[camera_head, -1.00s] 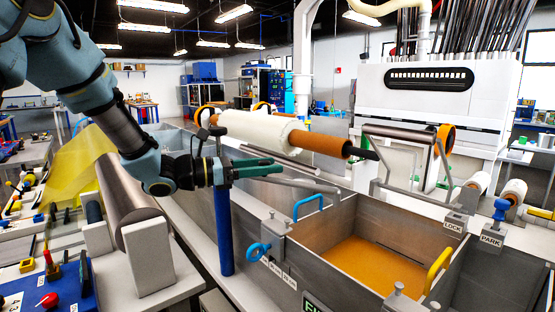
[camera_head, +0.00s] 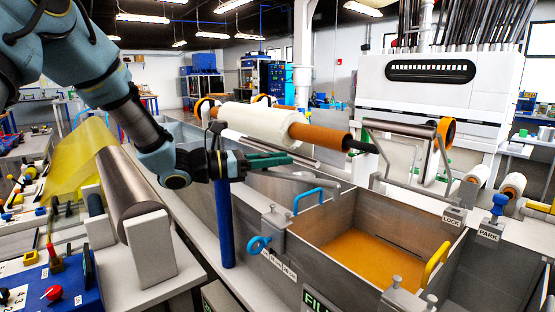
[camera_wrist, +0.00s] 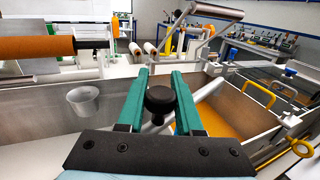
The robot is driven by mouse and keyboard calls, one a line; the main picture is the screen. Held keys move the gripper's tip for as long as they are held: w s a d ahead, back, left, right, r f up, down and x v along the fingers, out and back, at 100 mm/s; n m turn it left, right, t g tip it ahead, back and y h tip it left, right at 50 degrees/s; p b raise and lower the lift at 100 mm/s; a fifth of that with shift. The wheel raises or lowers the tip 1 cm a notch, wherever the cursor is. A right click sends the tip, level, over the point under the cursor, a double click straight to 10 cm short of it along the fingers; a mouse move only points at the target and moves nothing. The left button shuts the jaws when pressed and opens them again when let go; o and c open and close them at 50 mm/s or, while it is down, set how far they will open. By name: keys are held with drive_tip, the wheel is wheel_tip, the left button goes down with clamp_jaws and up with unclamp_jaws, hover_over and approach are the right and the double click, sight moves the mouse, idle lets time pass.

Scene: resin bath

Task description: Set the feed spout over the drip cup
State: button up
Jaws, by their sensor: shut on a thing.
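My gripper (camera_head: 277,160) has green fingers and is shut on a black knob (camera_wrist: 160,98), which shows between the fingers in the wrist view. The knob seems to belong to the feed spout, a grey tube (camera_head: 308,178) that reaches right from beside my gripper toward the tank in the head view. Part of this tube also shows right of the fingers in the wrist view (camera_wrist: 210,90). A pale cup (camera_wrist: 83,101), likely the drip cup, is left of my fingers, apart from them, against a grey wall. I cannot make out the cup in the head view.
A blue post (camera_head: 222,215) stands below my gripper. The grey tank (camera_head: 385,212) has an orange bath (camera_head: 365,255), with blue (camera_head: 308,201) and yellow (camera_head: 435,262) handles on its rim. A white roll on an orange shaft (camera_head: 318,136) hangs behind my gripper. LOCK and PARK labels are at right.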

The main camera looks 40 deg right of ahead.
clamp_jaws()
drive_tip(key=shift+w, duration=0.15)
idle(0.8)
